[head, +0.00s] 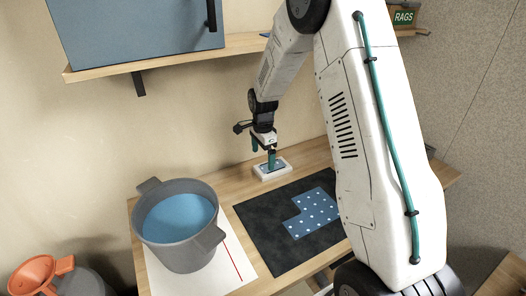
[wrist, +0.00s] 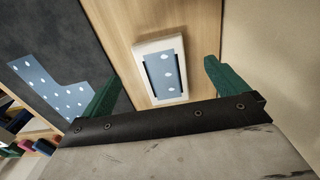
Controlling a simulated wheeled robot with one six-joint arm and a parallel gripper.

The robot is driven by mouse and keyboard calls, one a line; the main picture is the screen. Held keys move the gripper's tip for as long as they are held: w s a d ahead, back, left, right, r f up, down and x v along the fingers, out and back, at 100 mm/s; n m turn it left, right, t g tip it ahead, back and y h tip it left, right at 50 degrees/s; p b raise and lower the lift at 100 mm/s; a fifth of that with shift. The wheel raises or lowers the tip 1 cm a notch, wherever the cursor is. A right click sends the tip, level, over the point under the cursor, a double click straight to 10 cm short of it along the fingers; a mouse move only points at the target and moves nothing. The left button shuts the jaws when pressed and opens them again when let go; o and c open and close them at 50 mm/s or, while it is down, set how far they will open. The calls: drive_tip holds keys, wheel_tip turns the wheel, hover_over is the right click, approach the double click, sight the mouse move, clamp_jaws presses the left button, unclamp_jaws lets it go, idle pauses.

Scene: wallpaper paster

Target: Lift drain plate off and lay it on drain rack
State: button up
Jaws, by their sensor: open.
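A small white rectangular tray or frame (head: 286,174) lies on the wooden table below my gripper. In the wrist view the white frame (wrist: 140,50) holds a blue white-dotted panel (wrist: 166,75) with dark slots along its two long sides. I cannot tell for certain whether this is the drain plate or the drain rack. My gripper (head: 263,156) is above the tray, its green fingers open and empty. In the wrist view the fingers stand wide apart, one on each side of the tray; contact is not visible.
A grey two-handled pot (head: 178,245) of blue liquid stands at left on a white sheet (head: 233,262) with a red line. A black mat (head: 262,215) bears an L-shaped blue dotted piece (head: 312,212). A wall shelf (head: 170,58) and blue cabinet (head: 135,30) are above.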

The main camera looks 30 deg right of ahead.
sight(263, 170)
drive_tip(key=shift+f, duration=3.1)
drive_tip(key=c, duration=1.2)
drive_tip(key=shift+o, duration=0.2)
drive_tip(key=shift+r, duration=1.2)
drive_tip(key=shift+r, duration=0.15)
drive_tip(key=shift+r, duration=1.9)
drive_tip(key=shift+s, duration=0.1)
